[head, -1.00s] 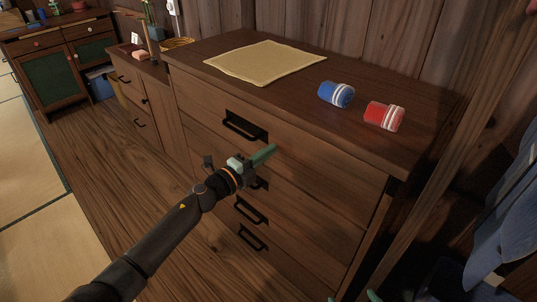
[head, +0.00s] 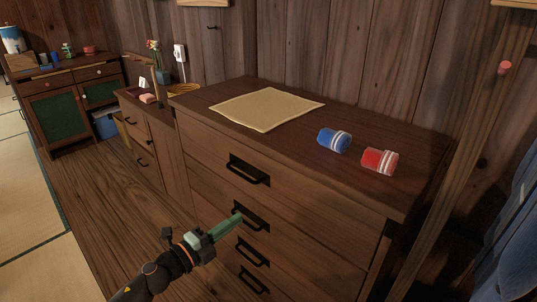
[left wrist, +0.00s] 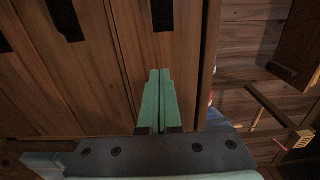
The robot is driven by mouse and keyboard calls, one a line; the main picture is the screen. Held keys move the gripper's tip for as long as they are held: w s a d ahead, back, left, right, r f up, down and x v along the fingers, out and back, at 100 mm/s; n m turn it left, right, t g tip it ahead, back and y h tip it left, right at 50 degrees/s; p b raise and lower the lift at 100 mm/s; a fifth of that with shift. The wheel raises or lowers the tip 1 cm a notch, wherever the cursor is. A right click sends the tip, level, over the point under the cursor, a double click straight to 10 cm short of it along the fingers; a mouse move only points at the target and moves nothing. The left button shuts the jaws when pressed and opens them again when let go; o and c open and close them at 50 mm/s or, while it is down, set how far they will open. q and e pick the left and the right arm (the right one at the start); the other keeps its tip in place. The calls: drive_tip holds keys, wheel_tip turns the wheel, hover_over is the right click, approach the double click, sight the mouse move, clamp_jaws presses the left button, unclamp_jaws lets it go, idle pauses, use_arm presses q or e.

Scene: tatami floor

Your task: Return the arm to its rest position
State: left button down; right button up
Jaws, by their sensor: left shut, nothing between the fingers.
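My left gripper (head: 236,218) is in the head view, low and in front of the wooden chest of drawers (head: 205,153). Its green fingers are together with nothing between them. Its tips overlap the second drawer handle in the picture; I cannot tell whether they touch it. In the left wrist view the shut fingers (left wrist: 158,98) point toward the drawer fronts (left wrist: 110,60). The drawers look closed. My right gripper is not in view.
A lower cabinet (head: 150,135) adjoins at left. A green-doored cabinet (head: 70,105) stands far left. Wooden floor (head: 95,205) is clear at left.

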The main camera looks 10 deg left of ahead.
use_arm(q)
drive_tip(key=s+f+n+g+y, duration=0.35)
drive_tip(key=s+f+n, duration=0.55)
drive_tip(key=s+n, duration=0.3)
drive_tip(key=s+f+n+g+y, duration=0.2)
drive_tip(key=s+f+n+y, duration=0.2)
drive_tip(key=s+f+n, duration=0.8)
drive_tip(key=s+r+p, duration=0.2)
drive_tip(key=r+p, duration=0.6)
drive_tip(key=p, duration=0.1)
drive_tip(key=s+a+r+p, duration=0.1)
drive_tip(key=r+p, duration=0.8)
drive_tip(key=shift+s+a+m+y+p, duration=0.25)
drive_tip(key=shift+s+m+y+p, duration=0.05)
drive_tip(key=shift+s+m+y, duration=0.1)
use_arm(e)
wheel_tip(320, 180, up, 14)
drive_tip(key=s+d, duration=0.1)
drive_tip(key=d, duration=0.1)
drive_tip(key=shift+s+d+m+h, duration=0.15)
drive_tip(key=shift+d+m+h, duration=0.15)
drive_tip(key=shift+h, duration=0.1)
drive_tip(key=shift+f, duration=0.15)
